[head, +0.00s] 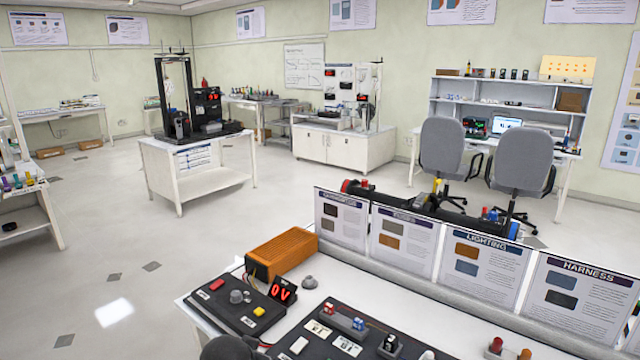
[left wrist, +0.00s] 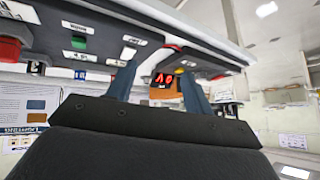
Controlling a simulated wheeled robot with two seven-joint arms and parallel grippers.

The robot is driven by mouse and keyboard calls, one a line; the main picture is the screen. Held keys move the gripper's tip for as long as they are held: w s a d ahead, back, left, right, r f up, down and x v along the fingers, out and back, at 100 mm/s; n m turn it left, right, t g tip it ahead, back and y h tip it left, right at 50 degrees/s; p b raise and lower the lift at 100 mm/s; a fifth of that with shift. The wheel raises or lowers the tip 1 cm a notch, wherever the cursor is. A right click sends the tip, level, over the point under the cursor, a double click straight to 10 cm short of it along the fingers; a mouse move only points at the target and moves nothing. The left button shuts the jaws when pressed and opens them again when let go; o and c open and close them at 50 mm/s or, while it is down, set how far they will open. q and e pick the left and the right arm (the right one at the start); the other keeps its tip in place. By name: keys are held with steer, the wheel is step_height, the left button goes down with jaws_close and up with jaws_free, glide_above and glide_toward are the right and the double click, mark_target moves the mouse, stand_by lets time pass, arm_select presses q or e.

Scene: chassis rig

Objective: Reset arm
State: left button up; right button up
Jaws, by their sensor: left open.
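My left gripper (left wrist: 158,78) shows in the left wrist view with its two dark fingers spread apart. Nothing is seen between the fingers. Beyond them, in an upside-down picture, is the red "0V" display (left wrist: 163,79) and the orange box (left wrist: 166,92). In the head view, a dark rounded shape at the bottom edge may be part of my arm; no gripper fingers show there. My right gripper is in neither view.
The white bench (head: 375,287) holds an orange finned box (head: 284,252), the display (head: 282,291), a black control panel (head: 237,304) and a larger black panel (head: 345,335). Upright label boards (head: 482,266) line its back. Open floor (head: 95,250) lies at the left.

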arm_select(q)
steer(key=s+f+g, duration=0.2)
steer(key=s+f, duration=0.6)
steer(key=s, duration=0.3)
steer(key=s+f+n+g, duration=0.1)
steer(key=s+f+g, duration=0.1)
steer(key=s+f, duration=0.5)
steer(key=s+f+n+g, duration=0.1)
steer(key=s+f+g, duration=0.1)
steer(key=s+f, duration=0.6)
steer(key=s, duration=0.7)
steer(key=shift+s+a+f+g, duration=0.15)
steer(key=shift+a+f+g, duration=0.15)
steer(key=shift+a+g, duration=0.1)
